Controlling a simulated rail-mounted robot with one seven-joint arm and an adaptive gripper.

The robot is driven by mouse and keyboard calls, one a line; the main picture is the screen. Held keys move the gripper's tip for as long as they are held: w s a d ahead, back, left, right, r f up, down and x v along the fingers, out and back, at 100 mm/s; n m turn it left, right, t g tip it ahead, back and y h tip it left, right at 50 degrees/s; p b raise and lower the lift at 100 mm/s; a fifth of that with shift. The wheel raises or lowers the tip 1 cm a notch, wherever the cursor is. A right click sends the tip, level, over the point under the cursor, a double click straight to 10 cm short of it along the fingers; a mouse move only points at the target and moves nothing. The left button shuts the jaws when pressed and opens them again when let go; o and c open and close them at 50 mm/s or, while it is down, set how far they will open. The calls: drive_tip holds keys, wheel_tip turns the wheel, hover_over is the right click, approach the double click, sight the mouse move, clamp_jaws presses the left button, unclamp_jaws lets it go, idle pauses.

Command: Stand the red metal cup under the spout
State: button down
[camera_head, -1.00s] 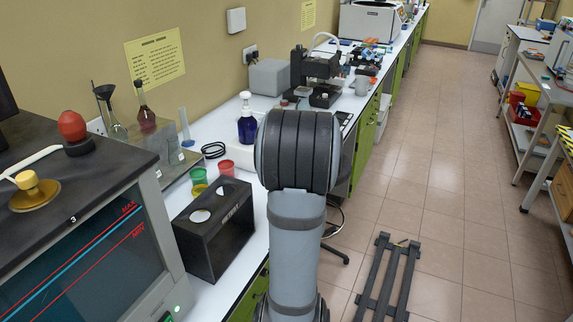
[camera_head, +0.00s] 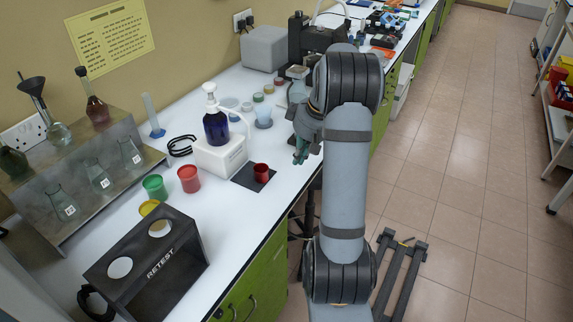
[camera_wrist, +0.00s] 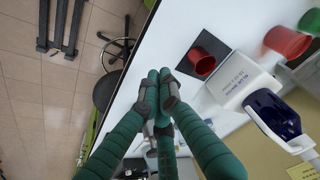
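The red metal cup (camera_head: 261,172) stands upright on a small dark mat (camera_head: 246,181) in front of a white block (camera_head: 220,154). A dark blue pump bottle (camera_head: 216,128) stands on the block, and a thin white spout (camera_head: 243,120) curves from its top toward the cup's side. I cannot tell whether the cup is exactly beneath the tip. In the wrist view the cup (camera_wrist: 203,62) shows its open mouth on the mat. My gripper (camera_wrist: 158,80) has green fingers with tips drawn together, nothing between them. In the head view it is right of the cup, apart from it.
A translucent red cup (camera_head: 189,179), a green cup (camera_head: 154,187) and a yellow one (camera_head: 149,207) stand left of the block. A black RETEST box (camera_head: 150,262) is nearer. A pale blue beaker (camera_head: 263,117) stands behind the mat. The bench front edge is close to the mat.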

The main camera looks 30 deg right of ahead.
sight(271, 185)
drive_tip(key=a+f+n, duration=0.1)
drive_tip(key=f, duration=0.2)
drive_tip(key=a+f+n, duration=0.1)
drive_tip(key=f, duration=0.2)
drive_tip(key=w+a+f+n+p, duration=0.1)
drive_tip(key=a+f, duration=0.1)
drive_tip(key=f, duration=0.1)
drive_tip(key=shift+f+n+g+y, duration=0.2)
drive_tip(key=shift+n+g+y, duration=0.1)
drive_tip(key=shift+w+a+r+p, duration=0.1)
drive_tip(key=shift+w+a+p, duration=0.25)
drive_tip(key=shift+w, duration=0.2)
drive_tip(key=shift+w+a+r+p, duration=0.1)
drive_tip(key=shift+w+a+p, duration=0.15)
drive_tip(key=shift+w+p, duration=0.25)
drive_tip(key=shift+w+a+f, duration=0.2)
drive_tip(key=shift+w+a, duration=0.2)
drive_tip(key=shift+w, duration=0.3)
drive_tip(key=shift+a, duration=0.1)
